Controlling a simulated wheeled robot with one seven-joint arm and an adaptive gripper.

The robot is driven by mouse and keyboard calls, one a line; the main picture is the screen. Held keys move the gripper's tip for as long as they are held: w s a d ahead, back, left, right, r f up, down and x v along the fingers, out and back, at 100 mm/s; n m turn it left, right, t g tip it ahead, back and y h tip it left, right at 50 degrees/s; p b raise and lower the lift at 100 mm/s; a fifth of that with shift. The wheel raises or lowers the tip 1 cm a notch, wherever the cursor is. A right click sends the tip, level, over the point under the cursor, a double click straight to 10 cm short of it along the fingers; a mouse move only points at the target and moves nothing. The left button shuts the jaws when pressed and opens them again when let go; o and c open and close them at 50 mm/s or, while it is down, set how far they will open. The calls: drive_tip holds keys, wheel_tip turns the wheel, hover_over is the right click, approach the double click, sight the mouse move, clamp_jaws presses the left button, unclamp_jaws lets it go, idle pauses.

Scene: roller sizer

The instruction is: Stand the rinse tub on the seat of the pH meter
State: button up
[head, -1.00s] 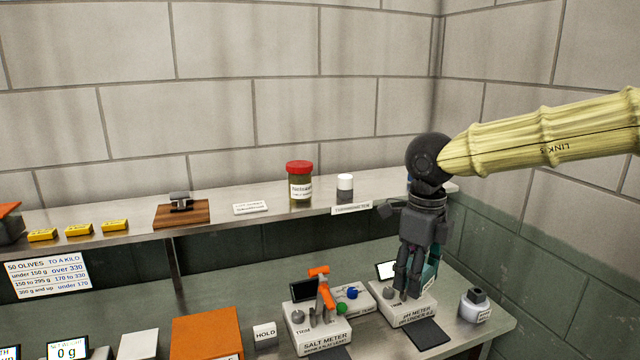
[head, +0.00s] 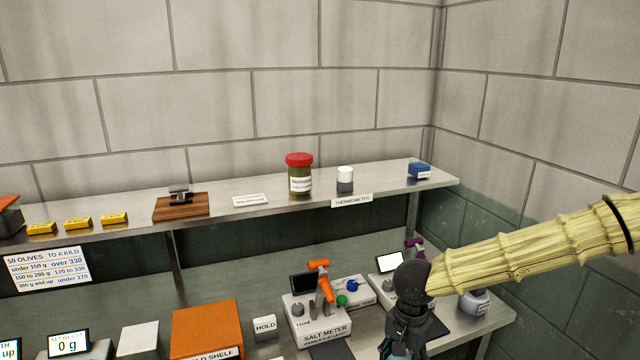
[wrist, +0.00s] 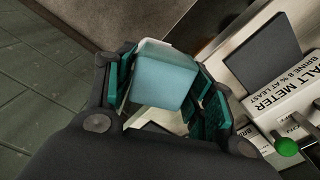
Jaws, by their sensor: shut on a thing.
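My gripper (head: 397,351) is low in the head view, in front of the pH meter, its fingertips cut off by the lower edge. In the wrist view, its teal-padded fingers (wrist: 168,98) are shut on a pale blue, box-shaped tub (wrist: 163,72), the rinse tub by its look. The tub appears a little tilted in that view. The pH meter stands on the bench; its lit screen (head: 390,262) and purple-topped probe (head: 414,246) show.
The salt meter (head: 325,332) with an orange arm stands left of the pH meter; its dark pad (wrist: 263,50) shows in the wrist view. A grey-white bottle (head: 474,301) stands to the right. The shelf (head: 275,208) behind holds a red-lidded jar (head: 300,174) and a blue box (head: 419,171).

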wheel_tip(320, 180, down, 12)
drive_tip(key=n, duration=0.9)
drive_tip(key=shift+s+f, duration=0.25)
drive_tip(key=shift+s, duration=0.2)
drive_tip(key=shift+a, duration=0.15)
